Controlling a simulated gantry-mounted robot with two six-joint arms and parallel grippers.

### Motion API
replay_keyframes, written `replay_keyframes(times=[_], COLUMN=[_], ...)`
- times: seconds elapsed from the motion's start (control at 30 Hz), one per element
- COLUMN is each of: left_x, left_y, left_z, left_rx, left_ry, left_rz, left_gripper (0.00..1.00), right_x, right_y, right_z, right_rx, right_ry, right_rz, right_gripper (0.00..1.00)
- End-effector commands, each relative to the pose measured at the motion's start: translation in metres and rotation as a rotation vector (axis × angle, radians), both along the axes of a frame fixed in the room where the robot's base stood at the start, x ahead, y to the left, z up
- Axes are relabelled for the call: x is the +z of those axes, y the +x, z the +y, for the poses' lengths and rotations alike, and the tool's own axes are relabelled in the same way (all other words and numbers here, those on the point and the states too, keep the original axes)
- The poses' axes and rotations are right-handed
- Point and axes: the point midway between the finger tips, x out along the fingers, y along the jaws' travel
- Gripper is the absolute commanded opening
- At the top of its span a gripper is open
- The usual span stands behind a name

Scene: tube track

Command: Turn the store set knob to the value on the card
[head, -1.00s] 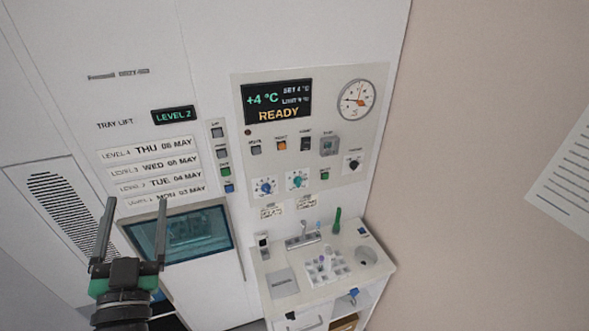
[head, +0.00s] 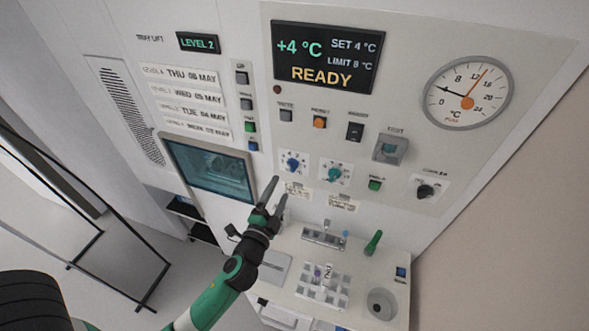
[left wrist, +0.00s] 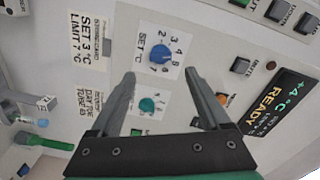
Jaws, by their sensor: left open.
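The blue set knob (head: 293,163) is on a white dial plate on the control panel; in the left wrist view the knob (left wrist: 160,54) shows beside the label "SET °C". The store card (left wrist: 88,38) beside it reads "SET 3 °C, LIMIT 7 °C"; in the head view the card (head: 297,189) is too small to read. The display (head: 325,58) reads +4 °C, SET 4 °C, LIMIT 8 °C, READY. My left gripper (head: 279,187) is open and empty, below and left of the blue knob, pointing at the panel. My right gripper is not in view.
A green knob (head: 334,175) sits just right of the blue one, with another card (head: 341,203) under it. A black knob (head: 426,191) and several buttons surround them. A worktop with a tube rack (head: 318,290) and a green-handled item (head: 373,243) lies below.

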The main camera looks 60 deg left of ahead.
Motion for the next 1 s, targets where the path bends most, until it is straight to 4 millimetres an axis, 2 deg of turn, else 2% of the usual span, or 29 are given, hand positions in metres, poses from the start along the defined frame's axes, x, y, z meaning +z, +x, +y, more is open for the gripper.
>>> replay_keyframes(times=[0.1,0.33,0.5,0.73,0.77,1.0], left_x=[0.004,0.001,0.0,0.001,0.001,0.001], left_y=[0.02,0.053,0.062,0.063,0.063,0.063], left_z=[0.021,0.052,0.061,0.061,0.061,0.061], left_rx=[0.004,0.002,0.001,0.0,0.0,0.0], left_ry=[0.001,0.0,-0.002,-0.001,-0.001,-0.001], left_rz=[-0.002,-0.002,-0.001,-0.002,-0.002,-0.002], left_gripper=[0.8,0.8,0.8,0.8,0.76,0.33], right_x=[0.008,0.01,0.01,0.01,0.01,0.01], right_y=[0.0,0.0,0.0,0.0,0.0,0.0], right_z=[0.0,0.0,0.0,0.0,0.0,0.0], right_rx=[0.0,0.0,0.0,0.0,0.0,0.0], right_ry=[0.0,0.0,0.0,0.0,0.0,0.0], right_rz=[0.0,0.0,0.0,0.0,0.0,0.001], right_gripper=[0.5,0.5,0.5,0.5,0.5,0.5])
